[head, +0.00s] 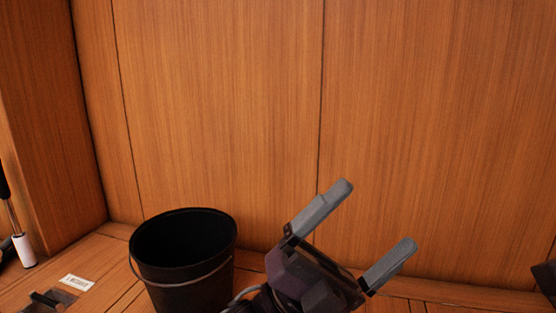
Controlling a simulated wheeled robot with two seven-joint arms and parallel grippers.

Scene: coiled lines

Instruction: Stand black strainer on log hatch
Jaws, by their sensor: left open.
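My left gripper (377,215) is open and empty, in the lower middle of the head view. Its two grey fingers point up and to the right, in front of the wooden wall. No black strainer can be clearly made out. A dark thing (546,281) is cut off by the right edge, and I cannot tell what it is. No log hatch can be clearly identified. A dark flat piece (60,297) with a raised bar lies at the lower left. My right gripper cannot be made out.
A black bucket (183,240) with a wire handle stands just left of my left gripper, its open top facing up. A white label (77,282) lies on the wooden floor. A white roller-like tool (24,250) is at the left edge. A wooden wall (220,100) closes the back.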

